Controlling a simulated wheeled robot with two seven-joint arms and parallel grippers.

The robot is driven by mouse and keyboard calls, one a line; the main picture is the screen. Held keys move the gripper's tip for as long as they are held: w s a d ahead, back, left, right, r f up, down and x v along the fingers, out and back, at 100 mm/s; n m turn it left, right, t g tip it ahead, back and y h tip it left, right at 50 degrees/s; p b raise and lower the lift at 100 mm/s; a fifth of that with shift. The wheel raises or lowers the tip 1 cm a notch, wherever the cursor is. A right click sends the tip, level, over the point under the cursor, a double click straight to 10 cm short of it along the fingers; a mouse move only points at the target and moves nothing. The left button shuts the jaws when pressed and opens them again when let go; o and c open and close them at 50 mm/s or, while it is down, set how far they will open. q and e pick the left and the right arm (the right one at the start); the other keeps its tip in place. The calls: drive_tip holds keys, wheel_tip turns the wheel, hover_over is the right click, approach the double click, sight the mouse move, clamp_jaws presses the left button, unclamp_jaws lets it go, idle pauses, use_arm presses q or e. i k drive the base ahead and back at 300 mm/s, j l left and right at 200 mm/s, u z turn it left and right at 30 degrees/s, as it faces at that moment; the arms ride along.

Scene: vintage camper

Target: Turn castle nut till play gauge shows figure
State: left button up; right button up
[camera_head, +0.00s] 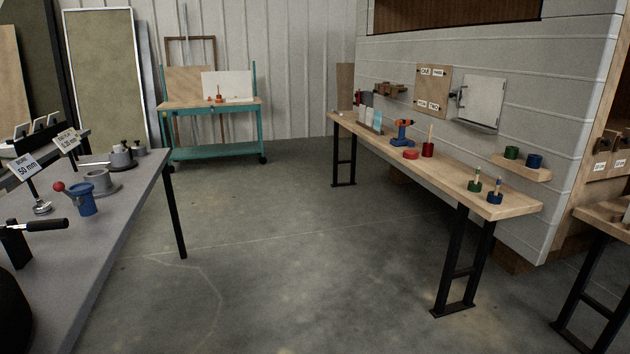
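No castle nut can be made out for certain. On the grey bench (130,205) at the left stand grey metal hub-like parts: a ring on a flange (98,181) and a darker piece (121,157) farther back. A card reading "BORE 50 mm" (27,166) stands in front. A second card (67,141) carries a mm figure too small to read surely. A small silver round piece (42,207) stands near the first card; I cannot tell whether it is the play gauge. Neither of my grippers is clearly in view.
A blue holder (86,204) with a red ball and a black-handled tool (46,225) are on the grey bench. A wooden bench (455,183) with a drill (403,131) runs along the camper. A teal cart (212,154) stands behind. The middle floor is clear.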

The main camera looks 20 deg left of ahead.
sight(117, 148)
drive_tip(key=i+j+u, duration=0.2)
drive_tip(key=i+u, duration=1.05)
drive_tip(key=i+l+u, duration=0.2)
drive_tip(key=i+u, duration=0.2)
drive_tip(key=i+l+u, duration=0.4)
drive_tip(key=k+j, duration=0.1)
